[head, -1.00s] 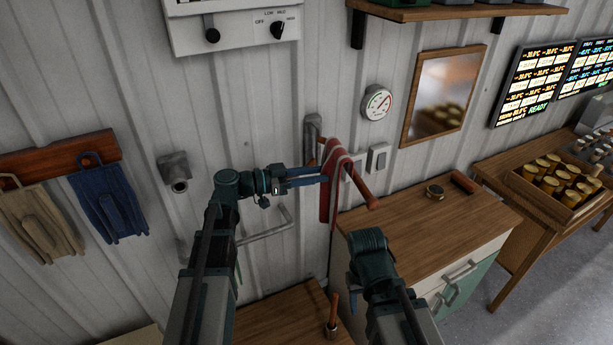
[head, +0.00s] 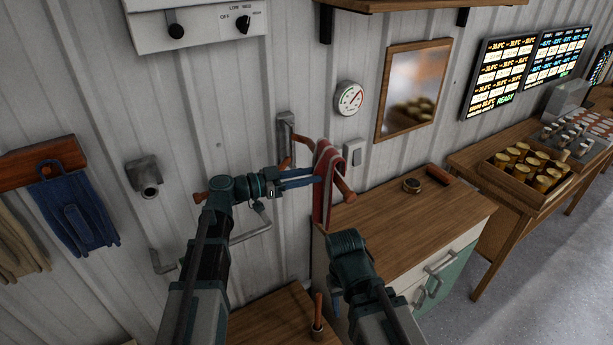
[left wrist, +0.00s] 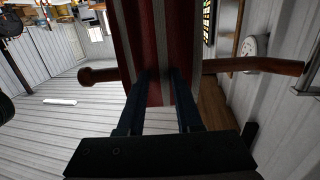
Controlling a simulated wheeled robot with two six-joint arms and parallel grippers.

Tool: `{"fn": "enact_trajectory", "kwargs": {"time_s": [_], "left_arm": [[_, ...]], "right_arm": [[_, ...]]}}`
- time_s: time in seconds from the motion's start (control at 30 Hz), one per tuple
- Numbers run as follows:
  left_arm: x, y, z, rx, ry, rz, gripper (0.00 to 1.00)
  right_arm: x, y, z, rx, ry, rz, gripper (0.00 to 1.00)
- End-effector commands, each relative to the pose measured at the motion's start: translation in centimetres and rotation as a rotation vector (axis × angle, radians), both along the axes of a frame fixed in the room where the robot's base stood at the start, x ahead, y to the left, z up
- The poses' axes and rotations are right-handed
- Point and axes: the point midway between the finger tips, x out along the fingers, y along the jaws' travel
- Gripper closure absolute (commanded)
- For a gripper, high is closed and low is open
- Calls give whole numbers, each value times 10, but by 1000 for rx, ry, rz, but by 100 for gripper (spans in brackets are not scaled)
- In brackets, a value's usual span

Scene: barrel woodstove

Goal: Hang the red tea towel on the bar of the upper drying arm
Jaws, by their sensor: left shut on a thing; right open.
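The red tea towel (head: 323,190), with pale stripes, hangs over the wooden bar (head: 345,188) of the upper drying arm, whose metal bracket (head: 285,132) is on the wall. In the left wrist view the towel (left wrist: 150,40) crosses the bar (left wrist: 250,66), which sticks out on both sides. My left gripper (head: 318,180) is shut on the towel at the bar; in the left wrist view its fingers (left wrist: 160,85) reach to the cloth. My right gripper (head: 336,303) is low at the front, apart from the towel, and mostly hidden by its own arm; it is open.
A lower metal rail (head: 250,235) is left of the towel. A wooden surface (head: 270,325) with an upright handle (head: 318,310) lies below. Gloves (head: 75,215) hang far left.

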Motion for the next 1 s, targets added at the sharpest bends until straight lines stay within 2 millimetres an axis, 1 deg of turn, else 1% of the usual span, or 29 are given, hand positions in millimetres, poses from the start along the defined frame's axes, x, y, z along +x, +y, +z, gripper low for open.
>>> {"fn": "enact_trajectory", "kwargs": {"time_s": [0.03, 0.3, 0.5, 0.7, 1.0], "left_arm": [[0, 0, -8, -1, 0, 0, 100], [0, 0, -28, -1, 0, 0, 100], [0, 0, -40, -1, 0, 0, 100], [0, 0, -45, -1, 0, 0, 100], [0, 0, -46, -1, 0, 0, 100]], "right_arm": [[0, 0, -8, 0, 0, 1, 50], [0, 0, -28, -1, 0, 6, 50], [0, 0, -40, -2, 0, 9, 50], [0, 0, -45, -2, 1, 11, 50], [0, 0, -46, -2, 1, 11, 50]]}}
